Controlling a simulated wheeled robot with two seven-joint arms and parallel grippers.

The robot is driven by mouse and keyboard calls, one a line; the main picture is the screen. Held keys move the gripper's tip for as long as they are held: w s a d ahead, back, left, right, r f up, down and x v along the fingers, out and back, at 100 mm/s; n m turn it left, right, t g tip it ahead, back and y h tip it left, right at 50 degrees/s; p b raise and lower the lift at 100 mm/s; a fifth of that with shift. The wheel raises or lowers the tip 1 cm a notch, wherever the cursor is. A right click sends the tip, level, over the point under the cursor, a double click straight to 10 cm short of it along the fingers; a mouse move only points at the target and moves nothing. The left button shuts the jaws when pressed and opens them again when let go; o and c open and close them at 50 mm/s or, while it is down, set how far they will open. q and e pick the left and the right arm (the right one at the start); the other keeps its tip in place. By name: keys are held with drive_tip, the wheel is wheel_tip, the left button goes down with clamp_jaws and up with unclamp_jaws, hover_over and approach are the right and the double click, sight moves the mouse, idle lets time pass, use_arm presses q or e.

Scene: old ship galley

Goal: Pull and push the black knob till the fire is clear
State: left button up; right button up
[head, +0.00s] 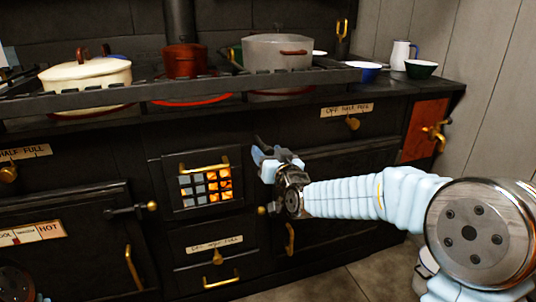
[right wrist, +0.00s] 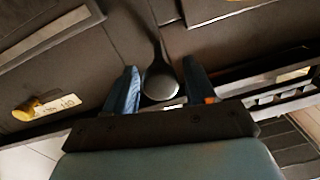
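The black knob (right wrist: 162,82) shows in the right wrist view as a round black end on a thin dark stem. My right gripper (right wrist: 161,64) is open, with one blue finger on each side of the knob and a narrow gap to each. In the head view my right gripper (head: 266,153) is at the stove front, just right of the fire window; I cannot make out the knob there. The fire window (head: 205,187) is a grid of small panes: the right ones glow orange, the left ones look grey. My left gripper is not in view.
The black stove carries a cream pot (head: 87,74), a red pot (head: 184,61) and a grey pot (head: 277,52) behind a front rail. Brass handles and knobs stick out of its front, such as one under the right label (head: 352,123). Floor is clear at the lower middle.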

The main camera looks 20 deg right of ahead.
drive_tip(key=shift+o, duration=0.4)
drive_tip(key=s+d, duration=0.1)
drive_tip(key=s, duration=1.2)
drive_tip(key=shift+s+p, duration=0.3)
drive_tip(key=shift+s, duration=0.05)
drive_tip(key=shift+c, duration=0.2)
